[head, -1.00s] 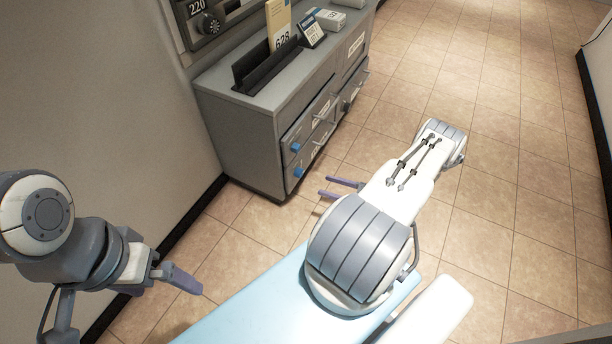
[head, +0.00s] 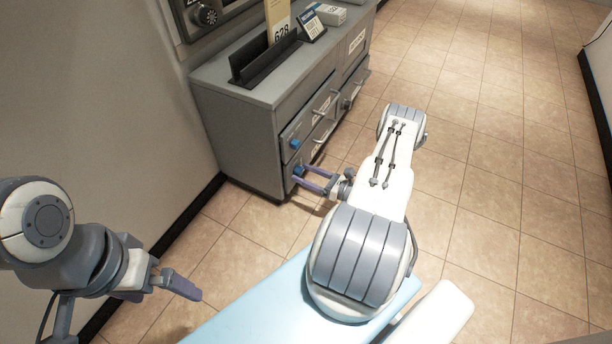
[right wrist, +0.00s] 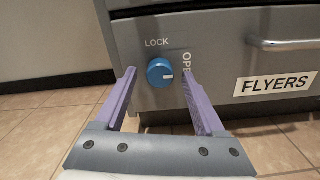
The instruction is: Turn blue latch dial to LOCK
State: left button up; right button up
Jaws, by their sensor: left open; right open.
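A round blue latch dial (right wrist: 160,72) is on the lower grey drawer front in the right wrist view. Its white mark points right, toward the sideways word OPEN; the word LOCK is printed above it. In the head view the lower dial (head: 298,170) is partly covered by my right gripper (head: 300,177). The gripper is open, its two purple fingers on either side of the dial in the right wrist view. I cannot tell whether they touch it. My left gripper (head: 170,290) is open and empty, well away at the lower left.
A second blue dial (head: 295,144) is on the drawer above. Bar handles and a FLYERS label (right wrist: 277,84) are right of the dial. The grey cabinet (head: 232,140) stands by the wall with a black sorter (head: 262,62) on top. The tiled floor to the right is clear.

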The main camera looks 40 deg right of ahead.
grip_shut()
jog(key=shift+n, duration=0.3)
jog(key=n+p, duration=0.2)
jog(key=shift+r+n, duration=0.1)
jog(key=shift+n, duration=0.2)
jog(key=n+p, duration=0.2)
jog(key=n, duration=0.3)
jog(key=n+p, duration=0.2)
jog(key=n, duration=0.3)
jog(key=shift+d+n+p, duration=0.1)
jog(key=shift+n+p, duration=0.25)
jog(key=shift+n, duration=0.05)
jog(key=shift+n+p, duration=0.75)
jog(key=shift+n, duration=1.15)
